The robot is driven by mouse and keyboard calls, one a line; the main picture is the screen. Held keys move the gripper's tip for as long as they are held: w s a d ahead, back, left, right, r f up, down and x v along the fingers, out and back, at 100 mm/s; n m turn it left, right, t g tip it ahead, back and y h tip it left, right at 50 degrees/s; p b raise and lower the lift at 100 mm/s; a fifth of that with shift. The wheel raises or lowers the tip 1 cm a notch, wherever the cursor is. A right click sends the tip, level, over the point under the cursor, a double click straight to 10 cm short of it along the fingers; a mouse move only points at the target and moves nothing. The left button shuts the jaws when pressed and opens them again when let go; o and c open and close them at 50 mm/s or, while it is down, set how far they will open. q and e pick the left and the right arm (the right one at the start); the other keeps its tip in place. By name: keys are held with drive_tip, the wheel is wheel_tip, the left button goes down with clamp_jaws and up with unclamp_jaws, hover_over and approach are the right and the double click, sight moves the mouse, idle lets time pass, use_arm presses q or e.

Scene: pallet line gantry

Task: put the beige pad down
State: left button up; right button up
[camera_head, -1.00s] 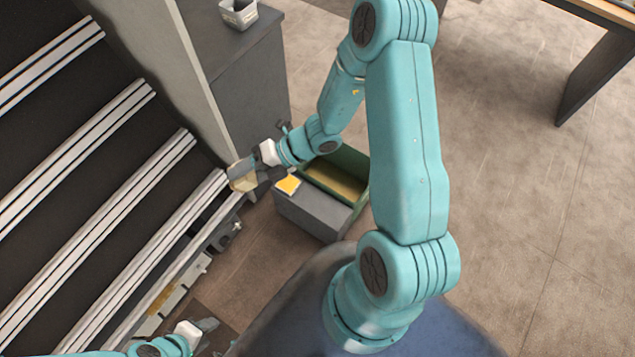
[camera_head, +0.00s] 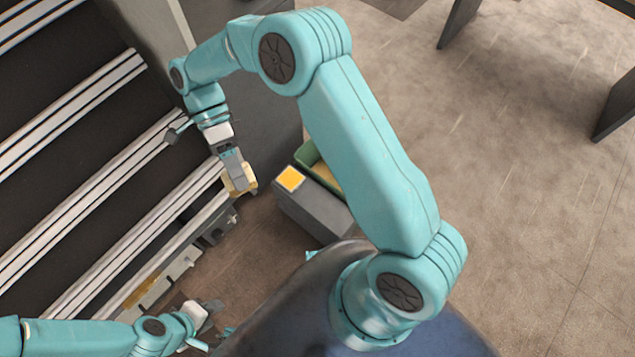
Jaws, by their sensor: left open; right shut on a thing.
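The beige pad (camera_head: 239,181) is held in my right gripper (camera_head: 237,174), which is shut on it and points down. The pad is at the lower right end of the pale rails, left of a grey box; I cannot tell whether it touches anything below. My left gripper (camera_head: 205,325) is open and empty near the bottom of the view, below and left of the pad.
The grey box (camera_head: 312,213) has a yellow square with a pale border (camera_head: 290,179) on top. A green bin (camera_head: 318,168) stands behind it, partly hidden by my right arm. Pale rails (camera_head: 150,238) run over a dark surface at the left. Open floor (camera_head: 500,200) lies to the right.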

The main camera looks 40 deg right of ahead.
drive_tip(key=w+d+f+n+t+h+b, duration=0.2)
drive_tip(key=w+d+f+n+t+b, duration=0.15)
drive_tip(key=n, duration=0.65)
drive_tip(key=w+d+f+n+t+h+b, duration=0.2)
drive_tip(key=d+n+t+b, duration=0.15)
drive_tip(key=n, duration=0.75)
drive_tip(key=w+d+f+n+t+h+b, duration=0.1)
drive_tip(key=w+d+f+n+t+b, duration=0.3)
drive_tip(key=n, duration=0.6)
drive_tip(key=s+d+f+n+g+y, duration=0.1)
drive_tip(key=s+d+f+n, duration=0.3)
drive_tip(key=f, duration=0.3)
drive_tip(key=s+d+f+n+g+y+p, duration=0.1)
drive_tip(key=s+d+f+n, duration=0.4)
drive_tip(key=s+f, duration=0.2)
drive_tip(key=shift+s+d+f+n+p, duration=0.25)
drive_tip(key=shift+s+f+n+p, duration=0.05)
